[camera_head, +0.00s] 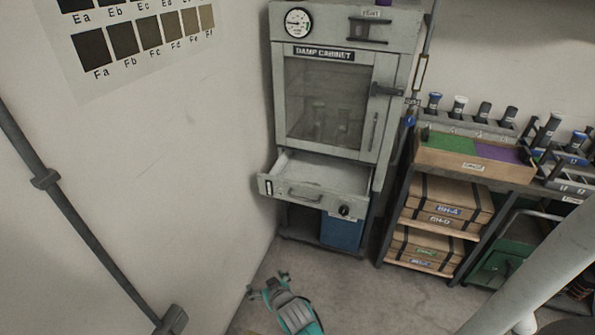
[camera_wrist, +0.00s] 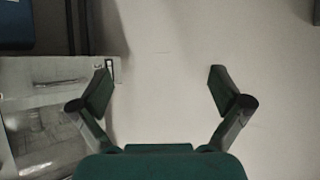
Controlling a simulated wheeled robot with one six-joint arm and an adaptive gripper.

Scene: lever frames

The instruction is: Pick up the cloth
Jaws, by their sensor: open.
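I cannot pick out a cloth in either view. The damp cabinet (camera_head: 346,100) stands in the middle of the head view with its glass door closed. Below the door, its drawer (camera_head: 318,190) is pulled out; its pale inside shows no clear cloth. My gripper (camera_head: 266,284) is low in the head view, in front of the cabinet and below the drawer in the picture. In the wrist view my gripper (camera_wrist: 160,80) is open, with nothing between its fingers. A grey cabinet part (camera_wrist: 45,95) shows at the left of that view.
A blue bin (camera_head: 341,231) sits under the drawer. To the right, a shelf rack holds strapped boxes (camera_head: 449,198) and a tray with green and purple sections (camera_head: 470,145). A pale wall (camera_head: 170,170) is at the left, with a dark pipe (camera_head: 75,215).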

